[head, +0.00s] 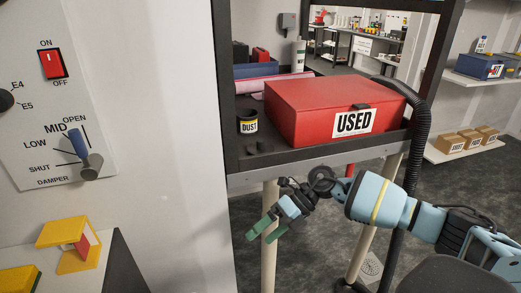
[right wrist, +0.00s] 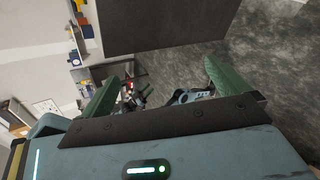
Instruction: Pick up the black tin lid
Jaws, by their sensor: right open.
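A black tin (head: 247,122) labelled DUST stands at the left end of the dark bench top, beside the red box. Small dark pieces (head: 262,146) lie on the bench in front of it. They are too small and dark to tell surely whether one is the black tin lid. My right gripper (head: 264,231) is open and empty, with its green fingers below and in front of the bench edge, well apart from the tin. Its fingers also show spread in the right wrist view (right wrist: 165,88), with nothing between them. My left gripper does not show in the head view.
A red box (head: 325,105) labelled USED fills the middle of the bench (head: 300,158). A black hose (head: 422,130) and dark frame posts border the bench. A wall panel with switches (head: 60,110) and yellow blocks (head: 72,245) are at left.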

